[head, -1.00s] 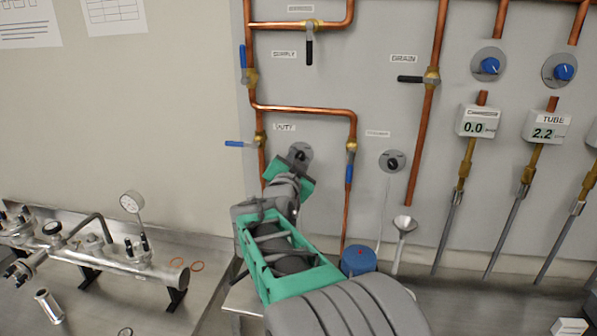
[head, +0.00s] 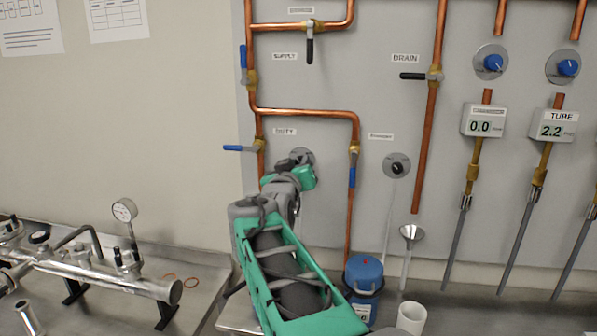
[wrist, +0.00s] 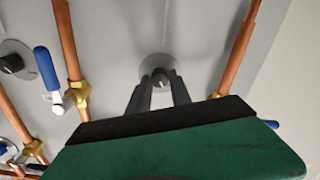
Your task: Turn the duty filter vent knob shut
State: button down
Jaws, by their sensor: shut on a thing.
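The duty filter vent knob is a small dark knob on a round grey plate (head: 303,154) on the wall panel, under the DUTY label (head: 285,132). In the head view my gripper (head: 298,160) reaches it from below and mostly hides the knob. In the wrist view the knob (wrist: 161,77) sits between my two dark fingertips (wrist: 161,84), one on each side. My gripper is shut on the knob. The knob's pointer angle is too small and covered to read.
Copper pipes run beside the knob, with a blue-handled valve (head: 240,148) at left and another (head: 353,170) at right. A similar dark knob (head: 397,168) is further right. Below stand a blue-lidded container (head: 364,272), a funnel (head: 411,234) and a white cup (head: 411,317).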

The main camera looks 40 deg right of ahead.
jog(key=shift+f+n+b, duration=0.15)
jog(key=shift+n+b, duration=0.2)
jog(key=shift+n, duration=0.95)
jog(key=c, duration=1.2)
grip_release()
jog(key=shift+o, duration=0.2)
jog(key=b+v, duration=0.1)
jog(key=v, duration=0.6)
jog(key=shift+s+a+b, duration=0.25)
jog(key=shift+a+b, duration=0.05)
